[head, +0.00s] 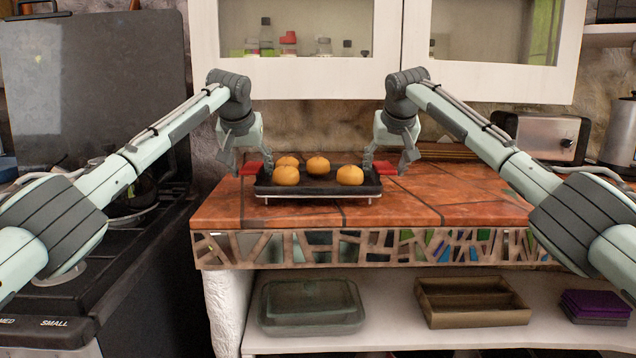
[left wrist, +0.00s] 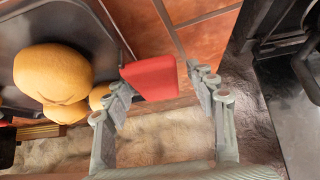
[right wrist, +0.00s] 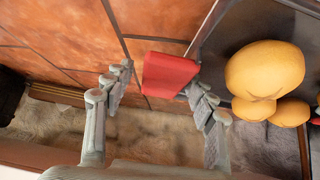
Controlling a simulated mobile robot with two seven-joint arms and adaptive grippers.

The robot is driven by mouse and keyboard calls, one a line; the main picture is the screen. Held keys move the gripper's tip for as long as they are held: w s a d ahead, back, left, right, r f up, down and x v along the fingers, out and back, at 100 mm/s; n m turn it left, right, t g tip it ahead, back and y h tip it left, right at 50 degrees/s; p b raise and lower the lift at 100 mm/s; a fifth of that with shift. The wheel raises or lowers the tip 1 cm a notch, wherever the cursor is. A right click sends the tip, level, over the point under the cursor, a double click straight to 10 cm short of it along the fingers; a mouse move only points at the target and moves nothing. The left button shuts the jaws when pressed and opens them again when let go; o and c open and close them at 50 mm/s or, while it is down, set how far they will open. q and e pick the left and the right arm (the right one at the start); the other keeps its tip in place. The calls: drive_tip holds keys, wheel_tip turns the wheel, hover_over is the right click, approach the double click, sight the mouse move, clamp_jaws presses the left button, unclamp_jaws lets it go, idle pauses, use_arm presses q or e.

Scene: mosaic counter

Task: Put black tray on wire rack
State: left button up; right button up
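The black tray (head: 318,187) carries several round orange-brown buns and has a red handle at each end. It sits level over the wire rack (head: 318,200), whose thin silver wire shows just beneath it, and appears to rest on it. My left gripper (head: 247,160) is at the tray's left end, fingers apart, with the left red handle (left wrist: 150,80) near one finger. My right gripper (head: 388,160) is at the right end, fingers apart, with the right red handle (right wrist: 168,75) near one finger. Most of the rack is hidden under the tray.
The tiled counter (head: 450,200) is clear in front and to the right. A toaster (head: 540,135) stands at the back right. A black stove (head: 130,250) adjoins on the left. White cabinets (head: 300,75) hang above. A glass dish (head: 312,305) and wooden box (head: 472,302) sit on the lower shelf.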

use_arm(q)
drive_tip(key=shift+d, duration=0.15)
use_arm(e)
drive_tip(key=shift+a, duration=0.1)
use_arm(q)
drive_tip(key=shift+r, duration=0.1)
drive_tip(key=shift+s+r, duration=0.25)
drive_tip(key=shift+r, duration=0.05)
drive_tip(key=v, duration=1.1)
use_arm(e)
drive_tip(key=v, duration=1.2)
use_arm(q)
drive_tip(key=shift+s, duration=0.1)
